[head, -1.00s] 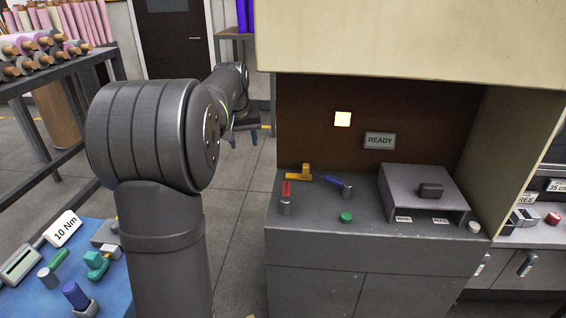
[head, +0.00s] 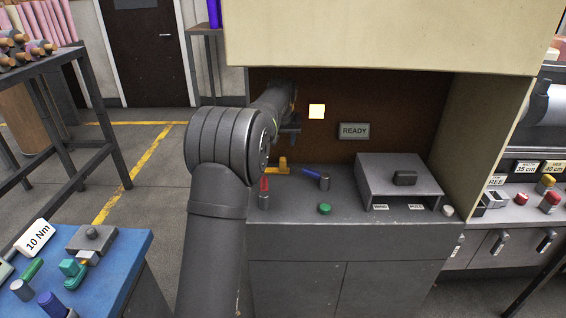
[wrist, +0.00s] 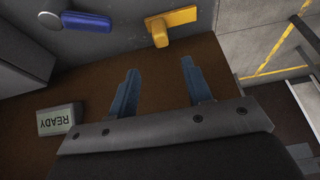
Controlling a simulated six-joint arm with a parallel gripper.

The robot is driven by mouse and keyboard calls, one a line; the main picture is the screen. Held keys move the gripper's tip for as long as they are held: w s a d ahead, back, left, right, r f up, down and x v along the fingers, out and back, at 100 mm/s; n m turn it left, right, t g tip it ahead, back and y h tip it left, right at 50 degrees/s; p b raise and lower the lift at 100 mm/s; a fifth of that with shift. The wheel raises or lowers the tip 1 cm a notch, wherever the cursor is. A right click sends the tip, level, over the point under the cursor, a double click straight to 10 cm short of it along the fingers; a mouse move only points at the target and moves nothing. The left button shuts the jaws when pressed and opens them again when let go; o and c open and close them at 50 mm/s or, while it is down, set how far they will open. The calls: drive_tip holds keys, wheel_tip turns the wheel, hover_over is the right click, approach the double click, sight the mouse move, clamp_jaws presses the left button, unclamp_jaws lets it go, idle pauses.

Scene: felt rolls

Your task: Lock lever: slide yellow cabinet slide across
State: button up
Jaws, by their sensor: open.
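The yellow slide (head: 283,164) stands at the back left of the grey cabinet top; it also shows at the top of the wrist view (wrist: 176,20). A blue lever (head: 310,172) on a round grey base is to its right, and it shows in the wrist view (wrist: 85,21). A red lever (head: 264,184) on a grey post is nearer the front left edge. My gripper (wrist: 159,66) is open and empty, its two blue-grey fingers apart from each other and from the yellow slide. In the head view my arm partly hides the gripper, near the recess's left side.
A lit yellow square (head: 316,111) and a READY sign (head: 354,131) are on the brown back panel. A green button (head: 324,209) and a grey box (head: 400,177) stand on the cabinet top. A cream hood (head: 390,35) overhangs it. A blue-topped bench (head: 125,245) is at left.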

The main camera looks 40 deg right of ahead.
sight(283, 159)
drive_tip(key=x, duration=1.3)
drive_tip(key=shift+w+f, duration=0.1)
drive_tip(key=shift+f, duration=0.05)
drive_tip(key=shift+c, duration=0.3)
